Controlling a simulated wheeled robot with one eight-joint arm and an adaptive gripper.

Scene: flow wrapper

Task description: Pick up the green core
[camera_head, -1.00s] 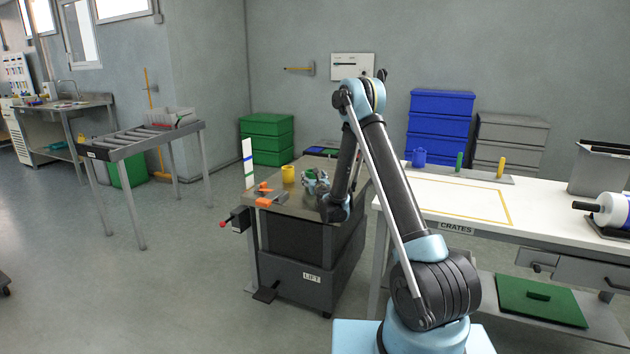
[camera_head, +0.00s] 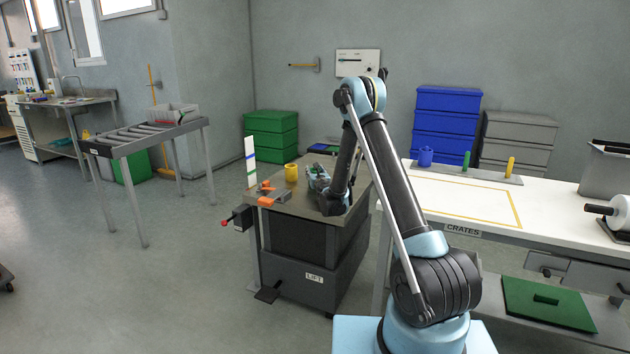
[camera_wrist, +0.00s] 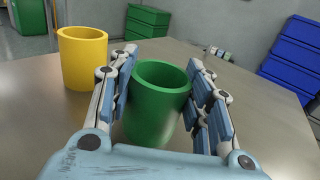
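The green core (camera_wrist: 157,108) is an upright, hollow green cylinder on the metal table top, in the middle of the wrist view. My gripper (camera_wrist: 161,75) has one finger on each side of it. The left finger overlaps the core's left edge in the picture, and the right finger is very close to its right side. The fingers look spread, and I see no clear grip. In the head view my gripper (camera_head: 318,178) is low over the lift table, and the core is hidden or too small to make out.
A yellow core (camera_wrist: 83,58) stands left of the green one; it also shows in the head view (camera_head: 291,172). Orange parts (camera_head: 267,199) lie at the lift table's (camera_head: 300,206) left edge. A white table (camera_head: 470,205) is to the right. Green crates (camera_head: 271,136) stand behind.

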